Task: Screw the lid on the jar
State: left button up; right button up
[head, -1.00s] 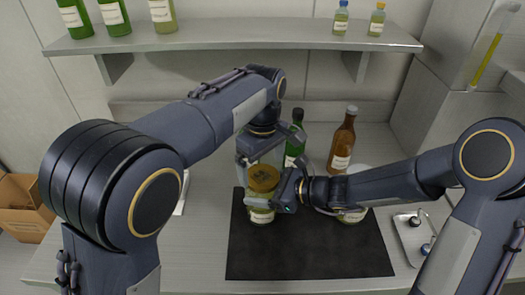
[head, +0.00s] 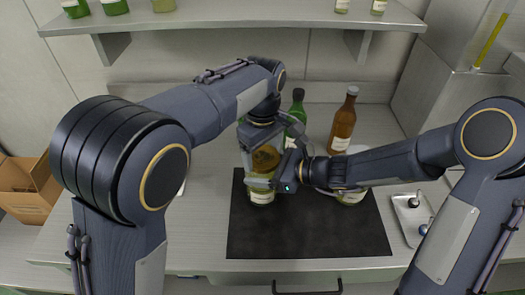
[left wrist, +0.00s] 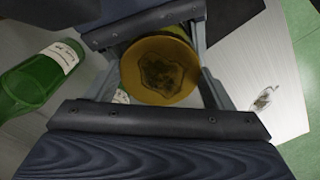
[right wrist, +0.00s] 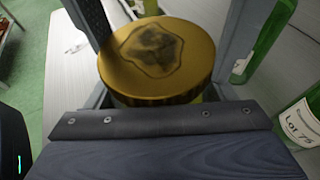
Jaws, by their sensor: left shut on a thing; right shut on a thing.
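The jar (head: 262,196), clear with a pale label, stands upright on the dark mat (head: 300,240). Its round gold lid (head: 266,157) sits on top, with a dark emblem that shows in the left wrist view (left wrist: 160,68) and the right wrist view (right wrist: 158,55). My left gripper (head: 262,150) comes from behind and above and is shut on the lid, fingers on either side. My right gripper (head: 278,182) comes from the right and is shut on the jar body below the lid. The thread between lid and jar is hidden.
A green bottle (head: 296,112) and a brown bottle (head: 343,122) stand behind. Another labelled jar (head: 352,196) is partly hidden under my right forearm. A metal tray (head: 411,222) with small items lies at the right. The mat's front is clear.

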pick_arm(q)
jog(key=m, duration=0.3)
jog(key=o, duration=1.1)
jog(key=shift+d, duration=0.1)
jog(key=shift+r, duration=2.3)
jog(key=shift+c, duration=0.4)
